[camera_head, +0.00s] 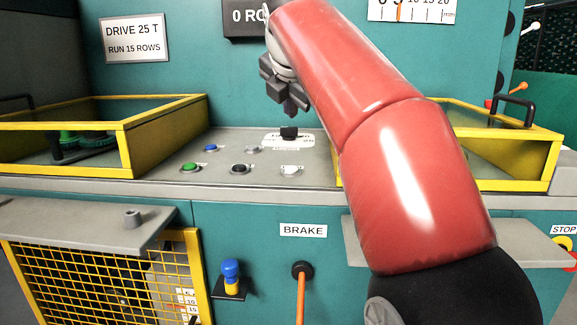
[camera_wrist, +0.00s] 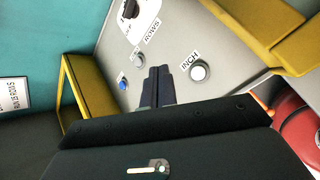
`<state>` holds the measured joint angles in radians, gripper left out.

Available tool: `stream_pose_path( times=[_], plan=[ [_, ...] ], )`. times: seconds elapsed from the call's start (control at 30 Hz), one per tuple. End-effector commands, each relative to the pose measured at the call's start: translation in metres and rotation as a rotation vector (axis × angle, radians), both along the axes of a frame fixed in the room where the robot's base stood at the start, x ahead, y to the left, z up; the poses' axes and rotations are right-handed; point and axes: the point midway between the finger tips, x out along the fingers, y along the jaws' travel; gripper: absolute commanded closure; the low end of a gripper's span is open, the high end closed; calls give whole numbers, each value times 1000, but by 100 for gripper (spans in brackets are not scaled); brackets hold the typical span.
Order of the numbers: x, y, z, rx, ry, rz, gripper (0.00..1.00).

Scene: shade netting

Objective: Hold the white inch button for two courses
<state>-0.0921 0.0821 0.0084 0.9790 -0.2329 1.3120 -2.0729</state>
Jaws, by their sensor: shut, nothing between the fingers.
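The white inch button (camera_head: 290,170) sits at the right of the front row on the grey control panel. In the wrist view the white button (camera_wrist: 198,72) lies beside its INCH label, just right of my fingers. My gripper (camera_head: 290,109) hangs above the back of the panel, pointing down, apart from the button in the head view. Its fingers (camera_wrist: 158,76) are together and empty. In the wrist view they cover part of the panel, and no contact with a button can be made out.
Other buttons are close by: green (camera_head: 190,167), blue (camera_head: 210,148), black (camera_head: 240,169) and grey (camera_head: 253,149). A black selector (camera_head: 289,132) stands behind. Yellow-framed guards (camera_head: 125,150) flank the panel. A sign (camera_head: 134,38) reads "DRIVE 25 T, RUN 15 ROWS". My arm partly hides the row display (camera_head: 245,17).

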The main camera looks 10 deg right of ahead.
Motion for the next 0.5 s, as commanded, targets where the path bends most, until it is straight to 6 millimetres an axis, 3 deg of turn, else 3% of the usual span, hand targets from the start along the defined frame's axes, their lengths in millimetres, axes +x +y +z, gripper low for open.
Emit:
stream_pose_path(
  times=[0.33,0.5],
  plan=[
    [0,0,-2,-1,1,0,100],
    [-1,0,-15,0,4,0,100]
  ],
)
